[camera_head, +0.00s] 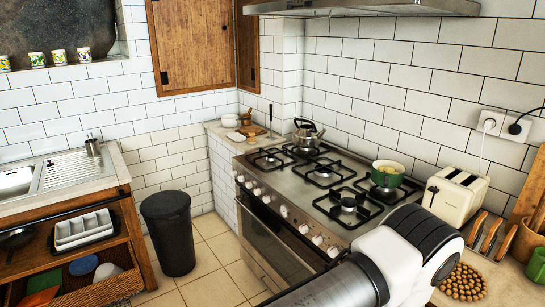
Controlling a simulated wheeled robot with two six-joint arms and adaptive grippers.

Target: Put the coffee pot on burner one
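A metal kettle-like pot (308,139) with a dark handle stands upright on the far burner of the gas stove (322,222); it may be the coffee pot. Bare burners show at the front left (268,158), in the middle (324,174) and at the front right (348,204). I cannot tell which is burner one. A thick white and black link of my arm crosses the bottom right, in front of the stove's near corner. Neither gripper is in view.
A toaster (453,194), racks and a beaded mat (464,283) fill the right counter. A black bin (168,232) stands left of the stove. The tiled floor between (214,258) is clear.

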